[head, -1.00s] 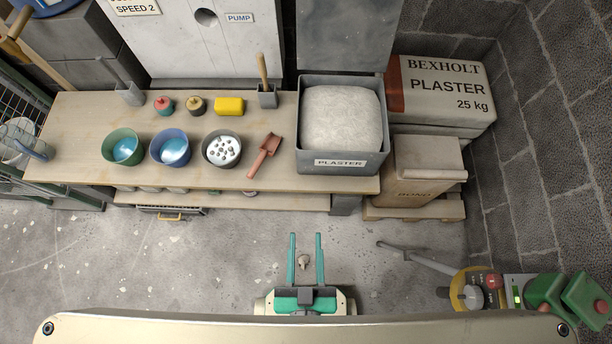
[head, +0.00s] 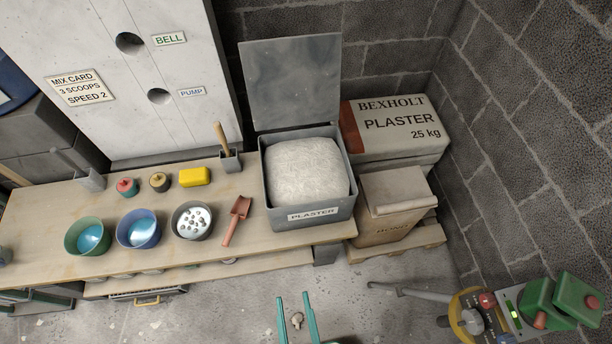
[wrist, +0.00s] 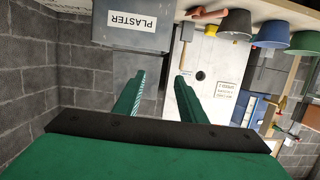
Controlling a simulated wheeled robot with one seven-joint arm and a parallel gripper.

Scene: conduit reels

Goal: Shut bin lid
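The grey plaster bin (head: 312,222) stands on the right end of the bench and is filled with a pale heap of plaster (head: 308,170). Its flat grey lid (head: 291,82) stands open, upright behind the bin. The bin's labelled front also shows in the wrist view (wrist: 131,30), where the picture is upside down. My gripper (head: 295,300) is at the bottom of the head view, in front of the bench and apart from the bin. Its two green fingers are spread, with nothing between them; they also show in the wrist view (wrist: 157,85).
Plaster sacks (head: 395,130) stand right of the bin against the block wall. A mixer (head: 470,310) is at lower right.

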